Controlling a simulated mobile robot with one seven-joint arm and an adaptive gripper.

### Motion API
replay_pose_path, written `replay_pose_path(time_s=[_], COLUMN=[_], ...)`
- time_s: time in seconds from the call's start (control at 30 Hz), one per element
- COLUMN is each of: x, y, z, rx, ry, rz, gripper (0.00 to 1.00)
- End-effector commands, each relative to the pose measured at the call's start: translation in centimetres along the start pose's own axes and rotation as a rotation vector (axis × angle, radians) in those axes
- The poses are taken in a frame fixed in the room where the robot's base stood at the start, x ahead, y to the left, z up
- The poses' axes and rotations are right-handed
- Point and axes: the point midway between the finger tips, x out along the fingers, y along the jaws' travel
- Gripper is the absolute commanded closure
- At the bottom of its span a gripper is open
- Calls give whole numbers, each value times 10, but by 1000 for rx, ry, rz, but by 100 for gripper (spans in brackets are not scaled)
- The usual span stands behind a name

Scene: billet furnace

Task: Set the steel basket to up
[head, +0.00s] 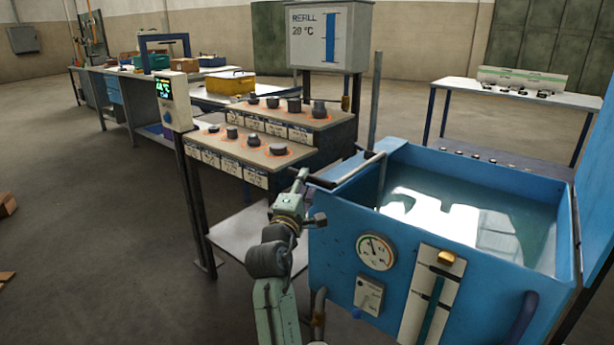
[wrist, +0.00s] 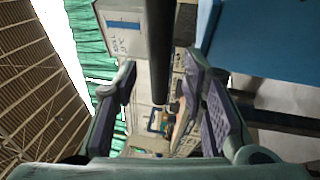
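The blue tank (head: 340,240) stands at the right, filled with water that has bright reflections. I cannot make out the steel basket in the water. A dark handle bar (head: 345,168) runs along the tank's left rim, beside an upright grey post (head: 376,110). My gripper (head: 303,180) is at the near left end of this bar. In the wrist view my gripper (wrist: 160,65) is open, with its two fingers apart on either side of a dark bar (wrist: 159,40). A gap shows on both sides of the bar; contact is not visible.
A stepped rack (head: 270,150) with several dark metal parts stands left of the tank. A dial gauge (head: 376,251) and a plate with a yellow marker (head: 446,257) are on the tank's front. The floor at the left is mostly clear.

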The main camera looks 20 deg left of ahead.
Motion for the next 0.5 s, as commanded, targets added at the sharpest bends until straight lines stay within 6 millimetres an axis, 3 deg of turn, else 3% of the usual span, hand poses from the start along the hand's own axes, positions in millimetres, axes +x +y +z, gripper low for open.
replay_pose_path(time_s=[0.2, 0.5], x=[28, 33], y=[1, 0], z=[0, 0], rx=[1, 1], ry=[0, 0], rz=[0, 1], gripper=[62, 62])
